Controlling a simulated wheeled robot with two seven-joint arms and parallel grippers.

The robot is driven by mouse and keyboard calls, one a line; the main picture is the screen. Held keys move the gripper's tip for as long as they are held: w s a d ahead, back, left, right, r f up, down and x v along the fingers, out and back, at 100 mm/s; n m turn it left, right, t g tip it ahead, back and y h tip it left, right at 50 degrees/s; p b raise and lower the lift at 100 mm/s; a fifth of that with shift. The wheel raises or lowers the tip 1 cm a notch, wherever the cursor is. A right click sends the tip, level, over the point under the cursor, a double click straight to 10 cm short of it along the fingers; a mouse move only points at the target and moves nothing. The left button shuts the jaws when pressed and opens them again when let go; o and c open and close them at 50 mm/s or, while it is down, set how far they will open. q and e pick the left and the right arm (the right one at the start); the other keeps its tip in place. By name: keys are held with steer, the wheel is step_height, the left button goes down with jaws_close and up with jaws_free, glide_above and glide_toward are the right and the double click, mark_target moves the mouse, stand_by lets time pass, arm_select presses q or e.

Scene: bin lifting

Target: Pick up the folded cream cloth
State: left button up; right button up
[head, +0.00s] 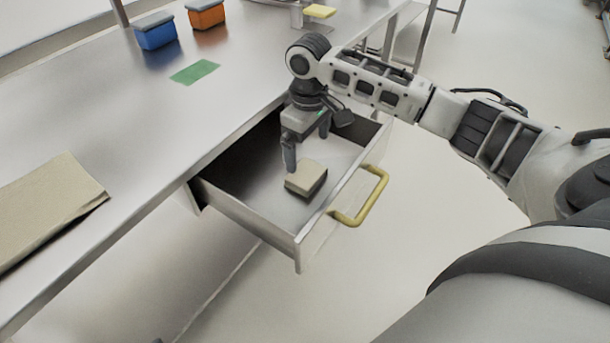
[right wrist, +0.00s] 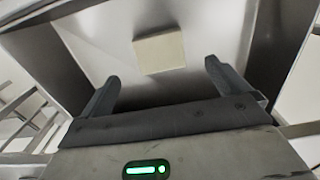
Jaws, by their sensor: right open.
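The folded cream cloth (head: 306,178) lies as a small block on the floor of the open drawer (head: 318,230). In the right wrist view the cloth (right wrist: 159,52) lies beyond my fingertips, roughly between their lines and apart from both. My right gripper (head: 306,150) is open and empty, pointing down into the drawer just behind the cloth. Its two fingers also show spread in the right wrist view (right wrist: 162,72). My left gripper is not in view.
The drawer's yellow handle (head: 366,200) sticks out in front. On the metal table (head: 130,130) stand a blue bin (head: 156,34) and an orange bin (head: 206,14). A green patch (head: 195,72) and a tan sheet (head: 50,205) lie there too.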

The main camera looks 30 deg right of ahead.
mark_target(306, 173)
steer(key=f, duration=0.5)
steer(key=f+b, duration=0.1)
steer(key=f, duration=0.2)
steer(key=shift+w+f, duration=0.35)
steer(key=c, duration=0.9)
